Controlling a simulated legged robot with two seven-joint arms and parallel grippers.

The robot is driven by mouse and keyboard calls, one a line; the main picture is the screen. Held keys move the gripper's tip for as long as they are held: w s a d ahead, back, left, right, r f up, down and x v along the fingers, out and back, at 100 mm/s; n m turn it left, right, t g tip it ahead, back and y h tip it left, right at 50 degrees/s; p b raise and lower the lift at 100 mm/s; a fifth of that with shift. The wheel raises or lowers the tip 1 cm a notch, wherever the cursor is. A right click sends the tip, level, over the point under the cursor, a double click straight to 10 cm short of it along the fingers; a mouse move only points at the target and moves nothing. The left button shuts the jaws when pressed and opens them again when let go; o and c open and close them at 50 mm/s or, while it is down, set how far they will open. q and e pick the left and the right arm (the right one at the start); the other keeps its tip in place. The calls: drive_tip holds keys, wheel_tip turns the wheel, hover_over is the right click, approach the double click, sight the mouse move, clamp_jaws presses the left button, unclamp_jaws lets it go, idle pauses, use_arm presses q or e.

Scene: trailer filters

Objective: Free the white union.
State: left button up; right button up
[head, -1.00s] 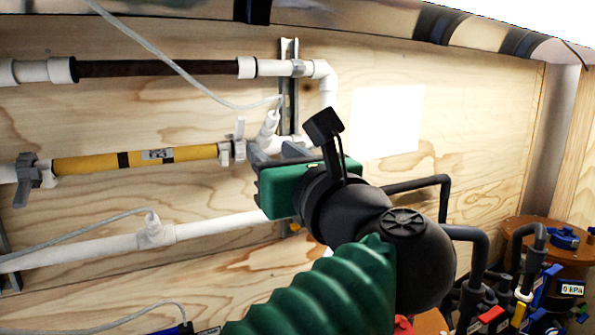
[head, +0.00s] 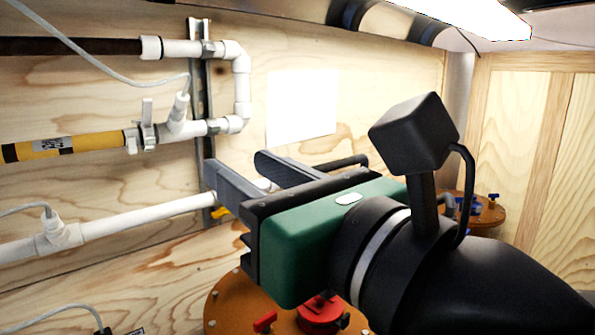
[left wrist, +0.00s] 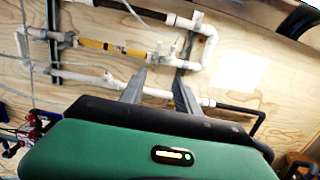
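A white collar, possibly the white union (head: 151,47), joins the dark filter to the upper pipe run in the head view. A second white fitting with an upright lever (head: 133,139) sits at the right end of the yellow filter (head: 48,146). I cannot tell for sure which one is meant. My left gripper (head: 237,162) is open and empty, its two grey fingers apart, below and right of the yellow filter's end fitting. In the left wrist view the open fingers (left wrist: 160,80) point toward the pipes. My right gripper is not in view.
A white pipe loop (head: 242,80) bends down on the right, beside a metal wall strut (head: 198,90). A lower white pipe (head: 140,218) runs behind the fingers. Grey cables hang across the pipes. An orange flange with red valves (head: 232,302) lies below my gripper.

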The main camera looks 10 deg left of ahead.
use_arm(q)
drive_tip(key=w+a+r+p, duration=0.2)
drive_tip(key=w+r+p, duration=0.1)
drive_tip(key=p, duration=0.1)
drive_tip(key=g+p, duration=0.1)
drive_tip(key=p, duration=0.6)
approach(149, 110)
drive_tip(key=shift+h, duration=0.3)
drive_tip(key=p+x, duration=0.1)
drive_tip(key=x, duration=0.1)
drive_tip(key=p+x, duration=0.4)
drive_tip(key=shift+w+a+r, duration=0.25)
drive_tip(key=shift+w+r, duration=0.1)
drive_tip(key=shift+r, duration=0.05)
drive_tip(key=p+x, duration=0.1)
drive_tip(key=x, duration=0.2)
drive_tip(key=shift+a+f, duration=0.2)
drive_tip(key=shift+a, duration=0.2)
drive_tip(key=shift+w+a+f, duration=0.2)
drive_tip(key=shift+a, duration=0.25)
drive_tip(key=shift+s+d+r, duration=0.1)
drive_tip(key=shift+d, duration=0.25)
drive_tip(key=c, duration=0.7)
clamp_jaws()
